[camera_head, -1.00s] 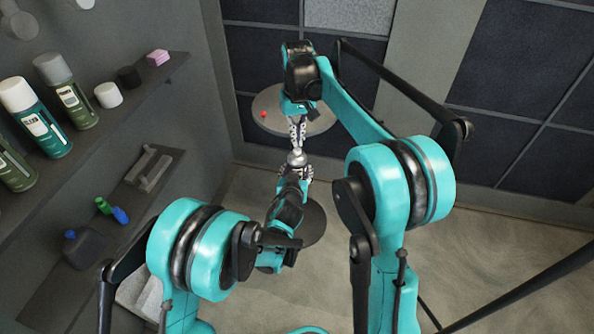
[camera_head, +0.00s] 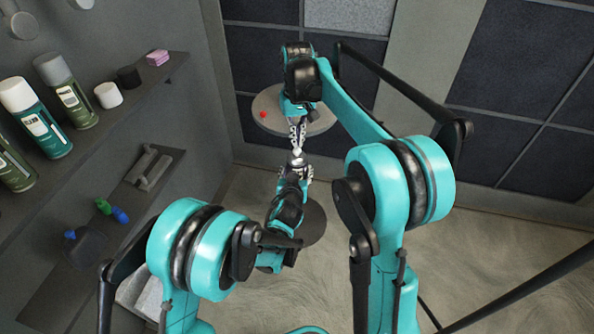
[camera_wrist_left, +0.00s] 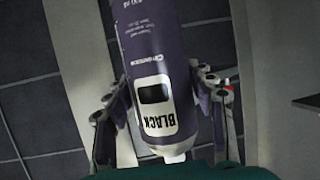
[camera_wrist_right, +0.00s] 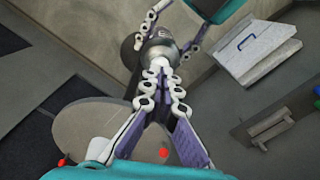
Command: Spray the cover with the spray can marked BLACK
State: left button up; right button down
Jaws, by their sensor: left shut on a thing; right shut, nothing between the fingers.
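The purple spray can marked BLACK (camera_wrist_left: 160,75) is held by my left gripper (camera_wrist_left: 165,115), which is shut around its body in the left wrist view. The can's silver top and white nozzle (camera_wrist_right: 157,62) show in the right wrist view, and the top (camera_head: 298,158) shows small in the head view. My right gripper (camera_wrist_right: 160,80) is shut with nothing between its fingers. Its fingertips (camera_head: 298,145) are at the nozzle; I cannot tell whether they press it. I cannot pick out the cover for certain; my arms hide part of the scene.
A round grey disc (camera_head: 268,126) with a small red thing (camera_head: 263,115) stands beyond the grippers. A shelf (camera_head: 120,100) on the left carries other spray cans (camera_head: 38,120) and a pink block (camera_head: 157,57). A lower dark disc (camera_head: 312,222) is partly hidden. Open floor (camera_head: 490,250) lies right.

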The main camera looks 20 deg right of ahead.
jog(key=shift+f, duration=0.2)
dwell(0.4)
jog(key=shift+f, duration=1.05)
jog(key=shift+r, duration=2.55)
notch_tip(320, 180, up, 12)
